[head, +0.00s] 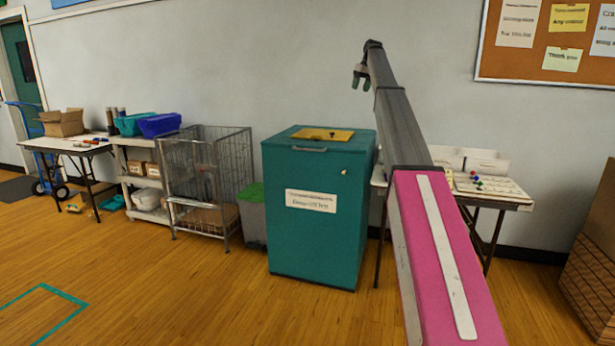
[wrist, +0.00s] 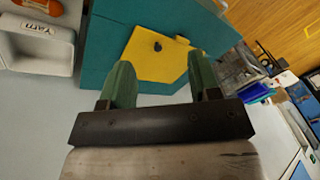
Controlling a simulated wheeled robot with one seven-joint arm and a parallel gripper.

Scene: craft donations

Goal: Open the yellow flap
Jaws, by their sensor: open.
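The yellow flap (head: 322,134) lies flat in the top of a teal donation bin (head: 318,235) in the head view; it looks closed. In the wrist view the yellow flap (wrist: 155,54) shows beyond my fingers, with a small dark knob (wrist: 158,46) on it. The teal bin top (wrist: 105,42) surrounds it. My gripper (head: 360,77) is raised above and to the right of the bin in the head view. In the wrist view my gripper's two green fingers (wrist: 158,75) are apart with nothing between them.
A wire cage cart (head: 205,180) and a grey bin with a green lid (head: 252,213) stand left of the teal bin. A table with small craft items (head: 500,192) is to the right. A tray labelled Yarn (wrist: 38,45) shows in the wrist view. The wooden floor in front is clear.

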